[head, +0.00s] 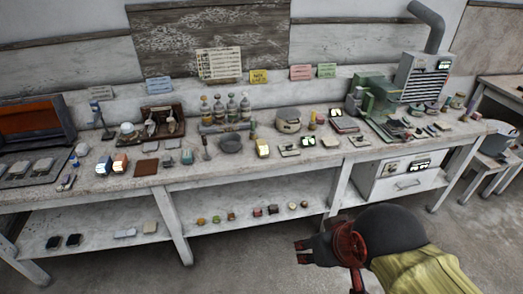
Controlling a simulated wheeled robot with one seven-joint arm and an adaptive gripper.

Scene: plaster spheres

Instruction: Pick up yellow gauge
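A small yellow block-like item with a pale face (262,148) stands near the front edge of the workbench, right of a dark grey bowl. It looks like the yellow gauge, but it is too small to read a dial. My gripper (301,252) is at the lower middle of the head view, in front of the bench and apart from it. Its two dark fingertips point left with a gap between them, and nothing shows in the gap.
The long workbench (210,178) is crowded with small items. A dark grey bowl (231,144) and a round lidded pot (289,121) are close to the yellow item. A green machine (377,100) stands at the right. Small pieces lie on the lower shelf (200,210). The floor in front is clear.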

